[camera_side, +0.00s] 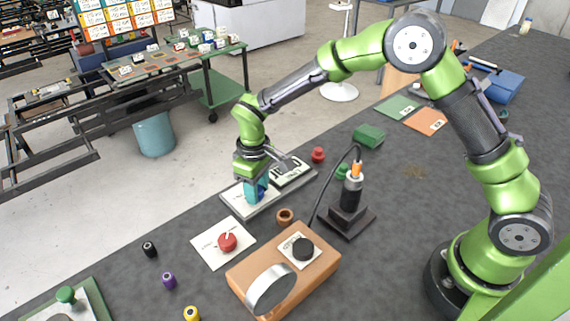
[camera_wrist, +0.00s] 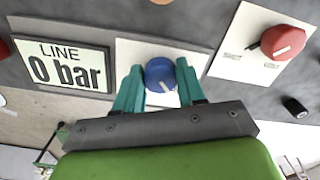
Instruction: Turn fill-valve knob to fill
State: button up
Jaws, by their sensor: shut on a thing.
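A blue round knob (camera_wrist: 160,75) with a white pointer line sits on a white plate on the grey panel, beside a display (camera_wrist: 66,65) reading "LINE 0 bar". In the wrist view my gripper (camera_wrist: 160,71) has its teal fingers on both sides of this knob, shut on it. The pointer line aims down and slightly right in that view. In the side view my gripper (camera_side: 257,191) reaches down onto the panel (camera_side: 240,203), largely hiding the knob. A red knob (camera_wrist: 283,41) sits on a separate white plate; it also shows in the side view (camera_side: 228,242). Its labels are too small to read.
An orange-brown box (camera_side: 320,274) with a black knob (camera_side: 303,249) and a metal ring (camera_side: 271,290) stands in front. A black stand (camera_side: 347,221) with a cable is right of my gripper. Small coloured pieces lie near the table's left edge.

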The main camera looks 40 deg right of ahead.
jog(key=shift+r+n, duration=0.1)
jog(key=shift+n, duration=0.3)
jog(key=o, duration=1.1)
jog(key=shift+c, duration=0.2)
notch_tip(320, 180, up, 17)
